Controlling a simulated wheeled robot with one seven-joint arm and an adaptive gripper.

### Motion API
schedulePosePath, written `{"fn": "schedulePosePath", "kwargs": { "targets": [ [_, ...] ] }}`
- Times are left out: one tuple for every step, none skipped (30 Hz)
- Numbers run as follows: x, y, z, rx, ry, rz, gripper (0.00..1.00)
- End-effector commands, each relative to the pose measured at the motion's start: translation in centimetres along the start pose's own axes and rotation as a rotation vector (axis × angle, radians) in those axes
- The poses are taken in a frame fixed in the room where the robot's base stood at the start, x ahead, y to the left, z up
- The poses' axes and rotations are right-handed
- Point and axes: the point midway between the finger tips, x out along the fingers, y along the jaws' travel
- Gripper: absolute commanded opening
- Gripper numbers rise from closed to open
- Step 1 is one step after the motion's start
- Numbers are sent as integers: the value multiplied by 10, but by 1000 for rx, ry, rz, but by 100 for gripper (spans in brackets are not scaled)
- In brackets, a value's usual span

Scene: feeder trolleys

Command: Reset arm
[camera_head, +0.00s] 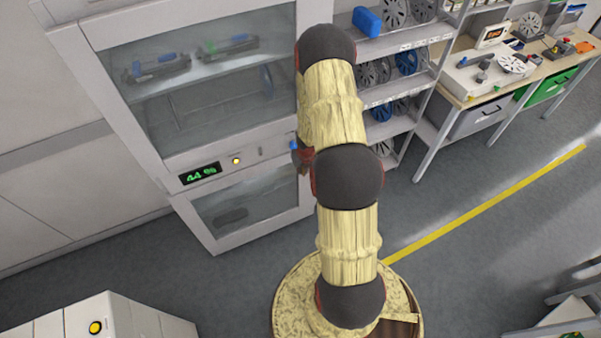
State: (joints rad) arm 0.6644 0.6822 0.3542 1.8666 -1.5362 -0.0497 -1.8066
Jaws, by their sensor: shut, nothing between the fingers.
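My arm rises from its round base in the lower middle of the head view. Its pale, wood-like links and dark joints run up in front of a glass-door cabinet. The top joint is near the upper middle, and what lies beyond it is hidden behind the arm. A small dark red part shows at the arm's left edge, with a bit of blue beside it. I cannot tell whether these belong to my gripper. No gripper fingers can be made out.
The white cabinet (110,95) has a lit green display (200,173) and holds feeders on its shelf. Spool shelves (400,47) stand right of it, then a workbench (470,95) with tools. A white unit (135,318) is at lower left. Grey floor with a yellow line (490,203) is open at right.

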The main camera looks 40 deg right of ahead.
Motion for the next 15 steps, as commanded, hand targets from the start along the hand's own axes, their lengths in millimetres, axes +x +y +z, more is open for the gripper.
{"fn": "schedulePosePath", "kwargs": {
  "targets": [
    [-8, 0, 0, -1, 0, 0, 0],
    [-11, 0, 0, -1, 0, 0, 0],
    [-14, 0, 1, -1, 0, 0, 0],
    [-15, 0, 0, 0, 0, 0, 0],
    [-16, 0, 0, 0, 0, 0, 0],
    [-17, 0, 0, 0, 1, 1, 0],
    [-18, 0, 0, 0, 1, 1, 0],
    [-18, 0, 0, 0, 1, 1, 0],
    [-18, 0, 0, 0, 1, 1, 0],
    [-18, 0, 0, 0, 1, 1, 0],
    [-18, 0, 0, 0, 1, 1, 0],
    [-18, 0, 0, 0, 1, 1, 0],
    [-18, 0, 0, 0, 1, 1, 0],
    [-18, 0, 0, 3, 1, 1, 0],
    [-18, 0, 0, 13, 1, 1, 0]
  ]
}}
